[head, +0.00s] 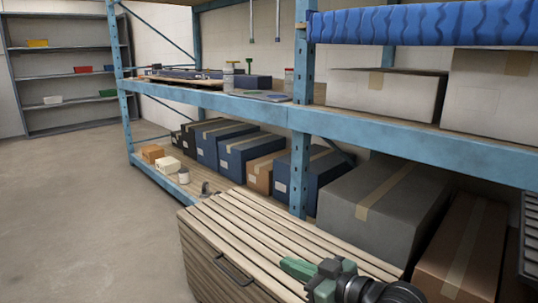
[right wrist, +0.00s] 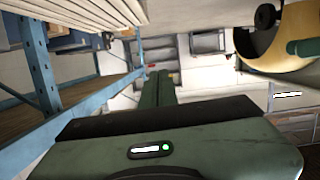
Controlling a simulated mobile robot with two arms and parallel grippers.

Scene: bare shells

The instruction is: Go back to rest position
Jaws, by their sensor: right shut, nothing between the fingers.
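My right gripper (head: 291,266) shows at the bottom of the head view, over the slatted top of a wooden chest (head: 232,222). Its green fingers point left and lie together, with nothing visible between them. In the right wrist view the two fingers (right wrist: 158,84) are side by side and touching, empty. My dark right wrist and arm run off the bottom edge of the head view. My left gripper is in neither view.
A blue shelf rack (head: 210,98) spans the scene behind the chest. Its lower level holds several boxes, with a grey box (head: 375,205) and a brown box (head: 462,250) at right. A blue roll (head: 420,22) lies above. Open floor (head: 75,210) is at left.

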